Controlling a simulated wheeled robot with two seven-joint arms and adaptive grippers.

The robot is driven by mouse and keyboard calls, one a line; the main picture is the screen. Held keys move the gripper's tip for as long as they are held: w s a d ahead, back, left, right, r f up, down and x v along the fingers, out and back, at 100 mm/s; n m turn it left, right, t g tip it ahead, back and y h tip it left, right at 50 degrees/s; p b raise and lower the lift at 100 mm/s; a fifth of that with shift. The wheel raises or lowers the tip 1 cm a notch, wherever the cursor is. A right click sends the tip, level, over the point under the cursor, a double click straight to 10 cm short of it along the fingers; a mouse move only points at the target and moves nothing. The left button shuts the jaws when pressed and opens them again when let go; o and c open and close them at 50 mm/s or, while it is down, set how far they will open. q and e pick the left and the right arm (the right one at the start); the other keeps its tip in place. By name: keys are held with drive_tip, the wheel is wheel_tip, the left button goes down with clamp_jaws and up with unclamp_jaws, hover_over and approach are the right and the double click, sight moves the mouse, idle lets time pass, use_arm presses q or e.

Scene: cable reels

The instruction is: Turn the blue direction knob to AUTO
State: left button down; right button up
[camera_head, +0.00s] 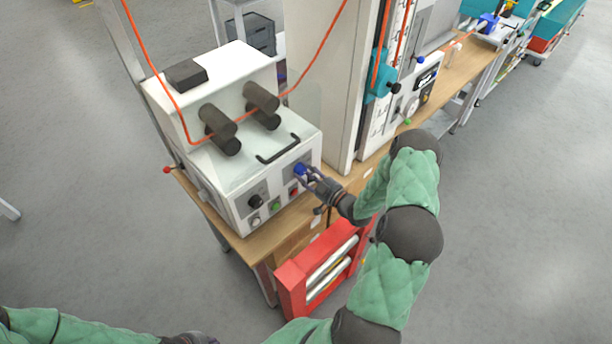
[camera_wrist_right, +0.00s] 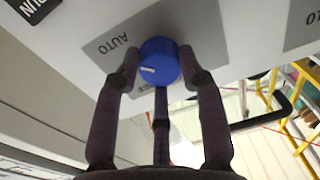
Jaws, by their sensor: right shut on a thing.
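The blue direction knob (camera_head: 300,170) is on the sloping front panel of a white machine (camera_head: 262,180). In the right wrist view the blue knob (camera_wrist_right: 159,60) sits on a grey plate, its white mark on the lower left of its face. The printed word AUTO (camera_wrist_right: 116,42) is to the knob's upper left; another label below is partly hidden by a finger. My right gripper (camera_head: 313,178) has its fingers around the knob, and the right wrist view shows a finger (camera_wrist_right: 130,70) on each side.
A black selector (camera_head: 255,201), a green button (camera_head: 275,205) and a red button (camera_head: 293,190) sit on the same panel. A black handle (camera_head: 279,149) is above. An orange cable (camera_head: 160,80) runs through dark rollers. A red rack (camera_head: 322,265) stands below the bench.

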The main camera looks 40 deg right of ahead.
drive_tip(key=shift+w+r, duration=0.1)
drive_tip(key=shift+r, duration=0.1)
drive_tip(key=o, duration=1.1)
drive_tip(key=shift+o, duration=0.2)
drive_tip(key=shift+a, duration=0.1)
drive_tip(key=shift+s+f, duration=0.1)
drive_tip(key=shift+s, duration=0.5)
drive_tip(key=s+d, duration=0.1)
drive_tip(key=s, duration=0.9)
drive_tip(key=shift+s+d, duration=0.25)
drive_tip(key=shift+s, duration=0.15)
